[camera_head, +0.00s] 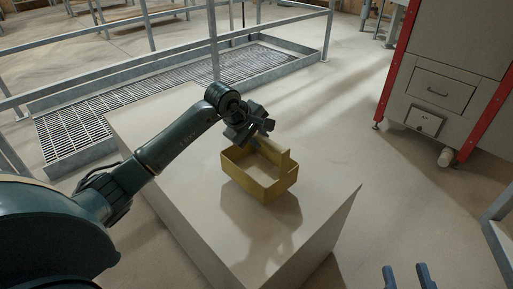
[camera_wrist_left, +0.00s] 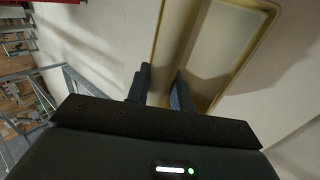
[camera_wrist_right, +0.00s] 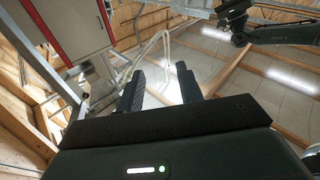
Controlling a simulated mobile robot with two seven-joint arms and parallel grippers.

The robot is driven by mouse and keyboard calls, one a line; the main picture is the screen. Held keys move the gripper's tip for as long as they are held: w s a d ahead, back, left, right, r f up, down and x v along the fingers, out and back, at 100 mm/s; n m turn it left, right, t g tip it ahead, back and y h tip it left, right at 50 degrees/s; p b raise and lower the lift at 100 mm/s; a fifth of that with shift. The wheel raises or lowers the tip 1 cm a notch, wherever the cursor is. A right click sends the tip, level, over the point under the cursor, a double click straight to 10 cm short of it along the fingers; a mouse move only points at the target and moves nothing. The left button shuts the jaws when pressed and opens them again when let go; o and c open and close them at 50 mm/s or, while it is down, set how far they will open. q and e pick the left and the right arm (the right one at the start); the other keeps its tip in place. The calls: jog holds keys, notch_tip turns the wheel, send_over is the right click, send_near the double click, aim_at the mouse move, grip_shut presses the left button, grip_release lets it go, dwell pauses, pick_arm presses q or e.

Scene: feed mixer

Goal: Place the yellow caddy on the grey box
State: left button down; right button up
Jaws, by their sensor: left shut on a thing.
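A metal railing (camera_head: 170,52) and a floor grating (camera_head: 130,105) lie behind the box. A grey cabinet with red edges (camera_head: 445,75) stands at the right. A grey metal frame (camera_head: 498,235) is at the right edge. Floor between box and cabinet is clear.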

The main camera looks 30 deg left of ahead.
pick_arm(q)
jog(key=shift+f+b, duration=0.35)
jog(key=shift+f, duration=1.15)
pick_arm(e)
jog(key=shift+w+a, duration=0.1)
pick_arm(q)
jog(key=shift+f, duration=0.1)
pick_arm(e)
jog(key=shift+f, duration=0.15)
pick_arm(q)
jog(key=c, duration=1.2)
grip_release()
pick_arm(e)
jog(key=shift+r, duration=0.2)
